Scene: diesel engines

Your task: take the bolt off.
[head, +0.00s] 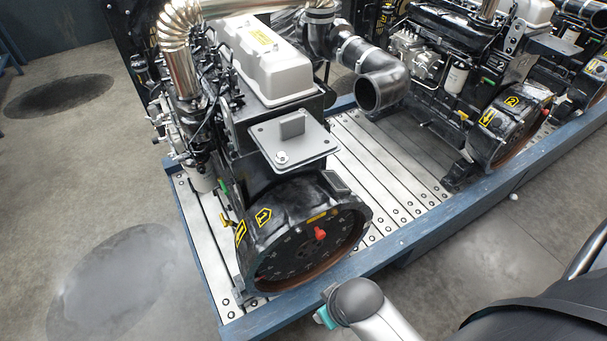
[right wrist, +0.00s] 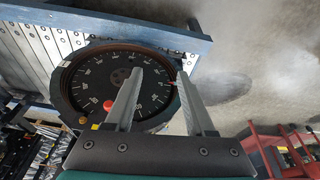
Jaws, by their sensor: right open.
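A red bolt-like piece (head: 320,233) sticks out of the face of the round black flywheel (head: 290,250) on the near engine. It also shows in the right wrist view (right wrist: 109,105), left of my fingers. A small silver round head (head: 282,157) sits on the flat grey plate (head: 262,135) above the flywheel. I cannot tell for sure which one is the task's bolt. My right gripper (right wrist: 158,72) is open and empty, its two fingers apart in front of the flywheel face. In the head view only my right arm shows, at the bottom. My left gripper is out of view.
The engine stands on a slatted pallet with a blue frame (head: 400,233). A black pipe elbow (head: 382,88) juts out behind the plate. A second engine (head: 500,110) stands at the right. A red stand (right wrist: 285,150) shows in the wrist view. The floor at left is clear.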

